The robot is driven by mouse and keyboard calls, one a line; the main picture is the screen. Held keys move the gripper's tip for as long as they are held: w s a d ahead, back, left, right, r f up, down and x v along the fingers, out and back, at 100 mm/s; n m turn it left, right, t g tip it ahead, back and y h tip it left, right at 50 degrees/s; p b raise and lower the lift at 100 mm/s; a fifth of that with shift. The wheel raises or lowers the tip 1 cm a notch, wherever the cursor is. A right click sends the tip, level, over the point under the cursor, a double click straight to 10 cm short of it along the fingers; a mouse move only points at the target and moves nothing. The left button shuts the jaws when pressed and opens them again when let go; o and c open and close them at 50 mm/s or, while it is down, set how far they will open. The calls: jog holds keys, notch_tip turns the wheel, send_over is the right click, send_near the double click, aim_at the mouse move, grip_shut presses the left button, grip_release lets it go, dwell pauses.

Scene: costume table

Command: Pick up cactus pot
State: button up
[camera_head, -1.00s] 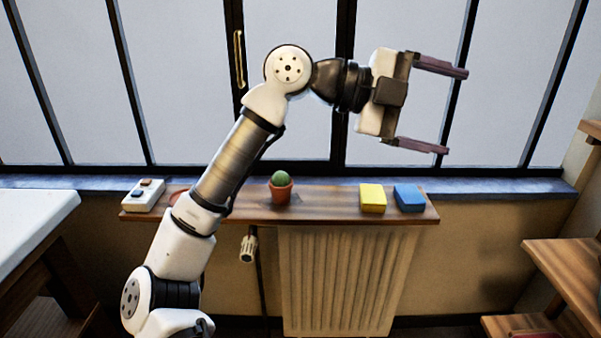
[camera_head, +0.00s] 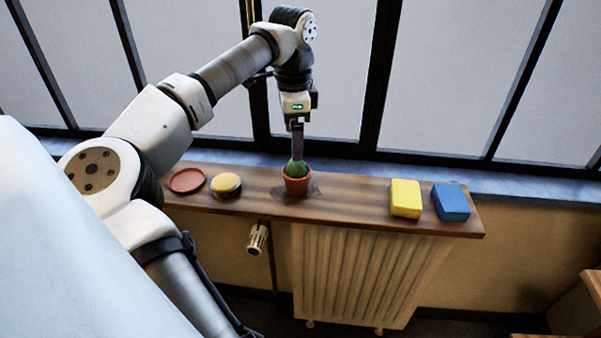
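The cactus pot (camera_head: 297,185) is a small terracotta pot with a round green cactus, upright on the wooden shelf (camera_head: 340,215) above the radiator. My gripper (camera_head: 297,148) points down directly over it. One finger shows edge-on, reaching down to the cactus at the pot's far side. The other finger is hidden in line with it, so the gap between the fingers cannot be seen. Whether the finger touches the cactus or pot cannot be told.
On the shelf, a terracotta saucer (camera_head: 187,180) and a round yellow-topped object (camera_head: 226,185) lie left of the pot. A yellow block (camera_head: 406,198) and a blue block (camera_head: 451,202) lie to its right. Window bars stand behind. A radiator valve (camera_head: 258,238) hangs below.

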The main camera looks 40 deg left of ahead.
aim_at(297, 172)
notch_tip(297, 172, down, 6)
jog(key=shift+r+p, duration=0.15)
jog(key=shift+p, duration=0.15)
jog(key=shift+w+f+p, duration=0.15)
jog(key=shift+f+p, duration=0.15)
jog(key=shift+f, duration=0.65)
jog(key=shift+w+f+p, duration=0.2)
jog(key=shift+f+p, duration=0.05)
jog(key=shift+f, duration=0.65)
jog(key=shift+w+f+p, duration=0.15)
jog(key=shift+f+p, duration=0.15)
jog(key=shift+f, duration=0.65)
jog(key=c, duration=1.2)
